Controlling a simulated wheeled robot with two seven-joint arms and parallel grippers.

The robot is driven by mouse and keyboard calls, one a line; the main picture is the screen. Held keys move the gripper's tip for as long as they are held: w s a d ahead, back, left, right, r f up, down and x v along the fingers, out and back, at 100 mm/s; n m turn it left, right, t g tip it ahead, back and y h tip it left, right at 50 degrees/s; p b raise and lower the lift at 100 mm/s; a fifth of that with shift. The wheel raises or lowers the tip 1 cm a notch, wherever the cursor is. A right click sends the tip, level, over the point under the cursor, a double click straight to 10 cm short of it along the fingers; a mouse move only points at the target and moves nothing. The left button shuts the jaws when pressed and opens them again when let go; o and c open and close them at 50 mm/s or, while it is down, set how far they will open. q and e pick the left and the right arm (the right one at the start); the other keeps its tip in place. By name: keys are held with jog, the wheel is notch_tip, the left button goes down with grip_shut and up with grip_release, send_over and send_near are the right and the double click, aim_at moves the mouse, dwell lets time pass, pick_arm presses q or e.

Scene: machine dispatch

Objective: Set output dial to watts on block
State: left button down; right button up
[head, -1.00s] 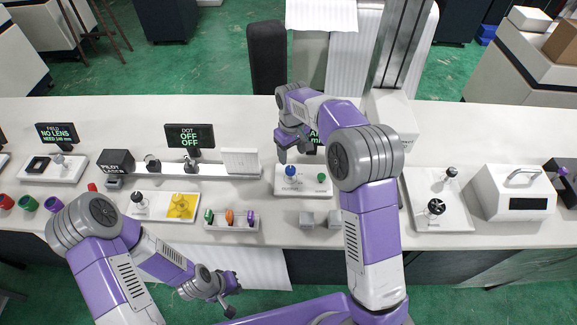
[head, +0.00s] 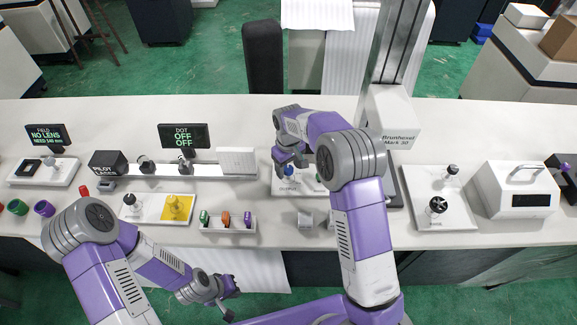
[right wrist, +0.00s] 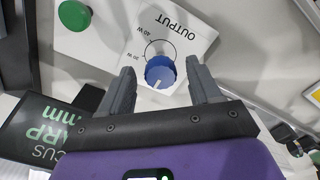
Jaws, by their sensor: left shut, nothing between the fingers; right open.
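A white pointer line shows on the dial. My right gripper (right wrist: 160,85) is open, with one finger on each side of the dial; I cannot tell whether they touch it. In the head view my right gripper (head: 291,160) is over the dial panel (head: 284,189) and mostly hides the dial. My left gripper (head: 226,295) is shut and empty in front of the table edge, away from the panel.
A dark screen (right wrist: 45,135) is close to my right gripper. The Brunhexel block (head: 390,118) stands behind my right arm. A tray of coloured pieces (head: 228,222) lies to the left.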

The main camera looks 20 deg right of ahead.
jog(key=c, duration=1)
jog(key=shift+c, duration=0.2)
jog(key=shift+m, duration=0.4)
jog(key=m+p, duration=0.2)
jog(key=m, duration=0.2)
jog(key=shift+a+r+m, duration=0.1)
jog(key=shift+m, duration=0.2)
jog(key=m+p, duration=0.2)
jog(key=m, duration=0.5)
jog(key=m+p, duration=0.2)
jog(key=m, duration=0.4)
jog(key=shift+w+a+m, duration=0.1)
jog(key=shift+w+m, duration=0.05)
jog(key=shift+m, duration=0.15)
jog(key=m+p, duration=0.2)
jog(key=m, duration=0.2)
jog(key=shift+m, duration=0.4)
